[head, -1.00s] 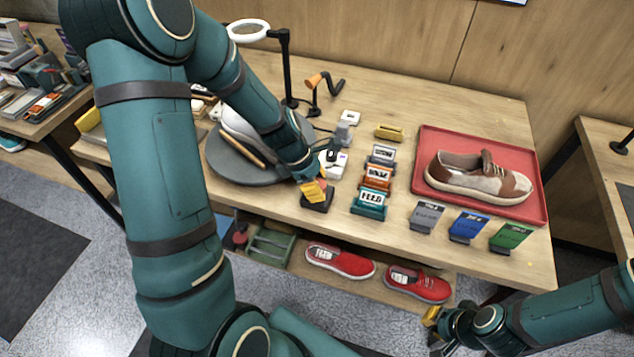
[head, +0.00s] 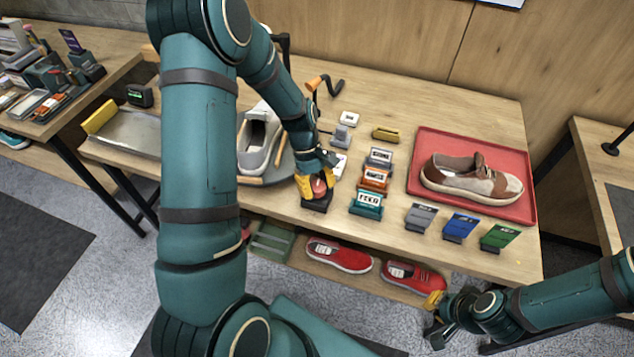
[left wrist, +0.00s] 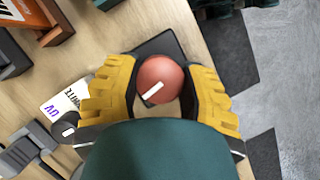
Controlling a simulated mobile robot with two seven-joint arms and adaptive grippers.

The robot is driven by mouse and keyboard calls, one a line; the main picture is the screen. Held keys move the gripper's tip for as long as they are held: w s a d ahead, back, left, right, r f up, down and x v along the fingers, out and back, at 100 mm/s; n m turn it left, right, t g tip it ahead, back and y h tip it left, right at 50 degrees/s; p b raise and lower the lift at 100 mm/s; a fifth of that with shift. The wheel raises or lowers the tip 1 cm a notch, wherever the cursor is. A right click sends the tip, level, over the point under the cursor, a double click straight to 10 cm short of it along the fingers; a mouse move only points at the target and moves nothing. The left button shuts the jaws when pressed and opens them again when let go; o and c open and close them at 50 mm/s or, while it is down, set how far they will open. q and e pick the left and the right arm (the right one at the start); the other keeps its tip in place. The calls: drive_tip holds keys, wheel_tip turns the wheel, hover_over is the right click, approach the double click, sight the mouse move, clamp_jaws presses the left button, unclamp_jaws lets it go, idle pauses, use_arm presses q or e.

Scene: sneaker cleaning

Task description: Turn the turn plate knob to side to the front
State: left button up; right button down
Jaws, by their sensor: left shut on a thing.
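The turn plate knob is a round red knob (left wrist: 160,78) with a white mark, on a dark base (head: 316,204) at the table's front edge. In the left wrist view the mark points to the lower left. My left gripper (head: 317,186) is shut on the knob, with yellow fingers (left wrist: 160,92) on both sides of it. The grey turn plate (head: 287,168) lies behind and left of the knob, partly hidden by my left arm. A light shoe (head: 258,140) stands on it, its toe toward the front. My right gripper (head: 434,322) is off the table's front right; its jaws are unclear.
Right of the knob stand small labelled blocks, including a teal one (head: 366,205). Grey, blue (head: 461,227) and green cards stand along the front edge. A red tray (head: 418,180) holds a brown and beige shoe (head: 470,181). Red shoes (head: 339,255) lie on the shelf below.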

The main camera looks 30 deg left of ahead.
use_arm(q)
drive_tip(key=m, duration=0.2)
drive_tip(key=m+g+y+p, duration=0.1)
drive_tip(key=m, duration=0.1)
drive_tip(key=shift+d+m+g, duration=0.15)
drive_tip(key=shift+m+g, duration=0.15)
drive_tip(key=m+y, duration=0.1)
drive_tip(key=m, duration=0.1)
drive_tip(key=m+g, duration=0.1)
drive_tip(key=m, duration=0.2)
drive_tip(key=shift+s+m+y, duration=0.1)
drive_tip(key=shift+m+y, duration=0.2)
drive_tip(key=shift+y, duration=0.1)
drive_tip(key=m+y, duration=0.1)
drive_tip(key=m, duration=0.3)
drive_tip(key=shift+f+m+y, duration=0.1)
drive_tip(key=shift+m+y, duration=0.8)
drive_tip(key=shift+m, duration=0.8)
drive_tip(key=shift+m+y, duration=0.4)
drive_tip(key=shift+m, duration=0.5)
idle(1.1)
idle(0.4)
drive_tip(key=o, duration=1.2)
